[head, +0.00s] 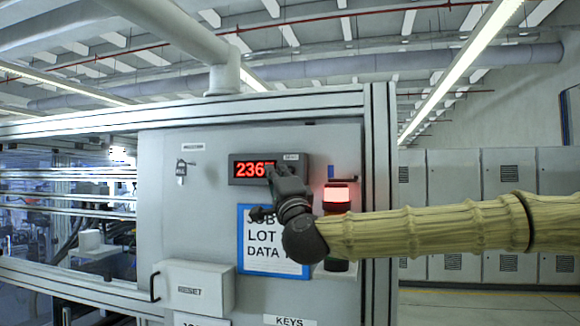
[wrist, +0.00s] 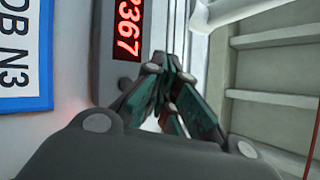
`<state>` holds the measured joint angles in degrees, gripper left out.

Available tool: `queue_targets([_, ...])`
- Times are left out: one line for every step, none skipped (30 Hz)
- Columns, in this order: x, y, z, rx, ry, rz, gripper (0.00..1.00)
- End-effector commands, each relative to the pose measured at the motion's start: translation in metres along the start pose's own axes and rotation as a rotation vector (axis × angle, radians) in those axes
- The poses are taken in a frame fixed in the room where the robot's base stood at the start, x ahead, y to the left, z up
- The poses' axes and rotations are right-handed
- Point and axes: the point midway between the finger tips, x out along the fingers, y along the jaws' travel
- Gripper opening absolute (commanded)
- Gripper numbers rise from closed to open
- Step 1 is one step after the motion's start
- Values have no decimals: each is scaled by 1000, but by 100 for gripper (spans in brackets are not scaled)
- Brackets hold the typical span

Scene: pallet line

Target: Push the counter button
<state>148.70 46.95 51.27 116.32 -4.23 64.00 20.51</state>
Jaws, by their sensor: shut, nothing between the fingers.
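The counter (head: 246,170) is a dark box on the grey panel, with red digits starting 236 in the head view. In the wrist view the counter (wrist: 129,30) appears turned sideways and its digits seem to end in 367. My gripper (head: 273,173) is shut and empty, its fingertips in front of the right part of the counter and covering its last digit. In the wrist view my gripper (wrist: 166,62) has its fingertips together, close beside the display. I cannot make out the counter button; the fingers probably hide it. Whether the fingertips touch the counter is unclear.
A blue-framed job sheet (head: 255,262) hangs below the counter, partly behind my gripper. A lit red beacon (head: 337,192) stands right of it, just above my arm. A RESET box (head: 197,290) juts out at lower left. A key (head: 181,172) hangs left of the counter.

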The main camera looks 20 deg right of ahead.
Motion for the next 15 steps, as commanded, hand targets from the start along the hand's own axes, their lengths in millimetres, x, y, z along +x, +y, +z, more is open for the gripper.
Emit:
queue_targets([6, 1, -4, 0, 2, 2, 0])
queue_targets([9, 2, -6, -1, 2, 1, 0])
queue_targets([12, 5, -8, -1, 2, 1, 0])
queue_targets([14, 7, -9, -1, 2, 1, 0])
queue_targets([16, 9, -11, -1, 1, 2, 0])
queue_targets([16, 14, -12, 0, 1, 1, 0])
queue_targets([18, 16, -14, 0, 1, 0, 0])
queue_targets([20, 17, -15, 0, 1, 0, 0])
queue_targets([23, 18, -17, -1, 1, -1, 0])
queue_targets([24, 19, -18, -1, 1, -1, 0])
queue_targets([26, 20, -19, -1, 0, -1, 0])
queue_targets([28, 21, -20, -1, 0, -1, 0])
queue_targets([29, 22, -21, -1, 0, -1, 0])
queue_targets([30, 22, -22, -1, 0, -1, 0])
queue_targets([31, 23, -22, -1, 0, -1, 0])
